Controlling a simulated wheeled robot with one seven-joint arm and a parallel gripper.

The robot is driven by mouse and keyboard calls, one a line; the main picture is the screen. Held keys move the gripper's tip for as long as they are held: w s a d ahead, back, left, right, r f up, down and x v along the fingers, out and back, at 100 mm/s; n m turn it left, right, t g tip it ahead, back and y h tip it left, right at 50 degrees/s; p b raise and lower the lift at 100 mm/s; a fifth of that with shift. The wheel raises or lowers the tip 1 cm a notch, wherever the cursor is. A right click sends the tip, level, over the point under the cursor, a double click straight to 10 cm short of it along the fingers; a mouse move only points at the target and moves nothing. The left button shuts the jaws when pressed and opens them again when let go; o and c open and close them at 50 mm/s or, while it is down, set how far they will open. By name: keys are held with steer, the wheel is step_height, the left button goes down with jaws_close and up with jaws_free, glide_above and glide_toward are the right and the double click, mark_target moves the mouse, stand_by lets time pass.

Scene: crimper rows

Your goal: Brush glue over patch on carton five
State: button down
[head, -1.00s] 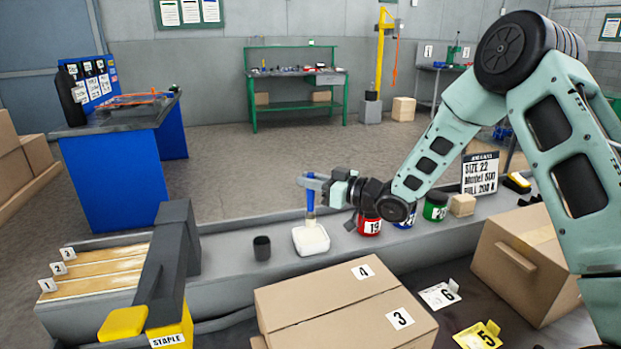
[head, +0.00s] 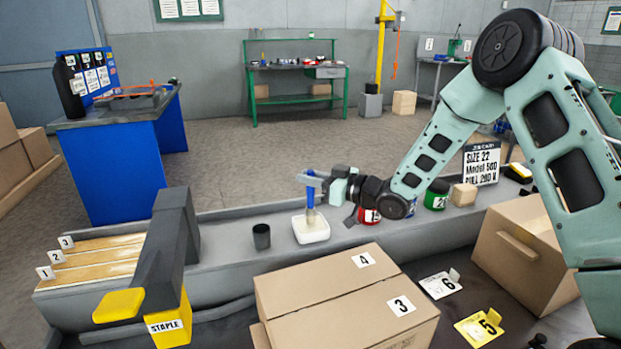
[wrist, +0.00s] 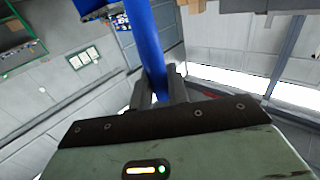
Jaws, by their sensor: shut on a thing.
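My gripper (head: 316,182) is shut on the upright blue handle of a brush (head: 311,200). The blue handle also shows between the fingers in the wrist view (wrist: 150,45). The brush stands over a white tub (head: 311,230) on the grey ledge, its lower end at or inside the tub; the bristles are hidden. A yellow card marked 5 (head: 479,327) lies at the lower right, near a closed brown carton (head: 530,250).
A brown carton (head: 345,300) with tags 3 and 4 fills the lower middle. A dark cup (head: 262,236) stands left of the tub. Numbered cans, including a green can (head: 437,194), stand to the right. A card marked 6 (head: 440,284) lies between the cartons.

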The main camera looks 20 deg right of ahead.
steer(key=shift+f+b, duration=0.45)
steer(key=shift+f, duration=0.2)
stand_by(1.4)
steer(key=shift+r+p, duration=2.4)
steer(key=shift+r, duration=1.2)
